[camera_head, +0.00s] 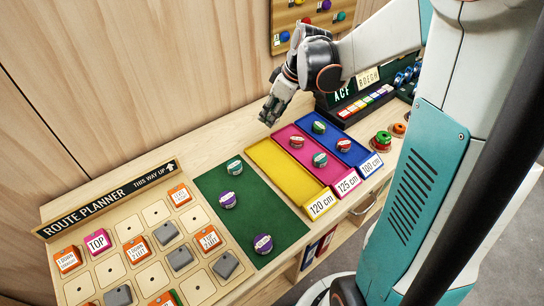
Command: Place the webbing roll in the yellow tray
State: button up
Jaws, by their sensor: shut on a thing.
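The yellow tray (282,172) lies right of the green mat, with a "120 cm" label at its front end. It looks empty. My gripper (269,111) is above the far end of the yellow tray, pointing down. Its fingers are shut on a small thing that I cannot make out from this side. Webbing rolls lie on the green mat (248,215): a teal one (234,167), a purple one (227,200) and another purple one (263,243).
A pink tray (334,178) and a blue tray (352,153), each with two rolls, stand right of the yellow tray. A route planner board (149,226) with tiles is at left. A dark letter display (356,88) stands behind the blue tray. The wooden wall is behind.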

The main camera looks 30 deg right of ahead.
notch_tip(320, 180, down, 17)
jog(key=b, duration=0.5)
jog(key=shift+f+b, duration=0.2)
jog(key=shift+b, duration=0.15)
jog(key=shift+f, duration=0.15)
jog(key=o, duration=1)
jog(key=shift+o, duration=0.2)
jog(key=p+v, duration=0.4)
jog(key=v, duration=0.8)
jog(key=shift+w, duration=0.1)
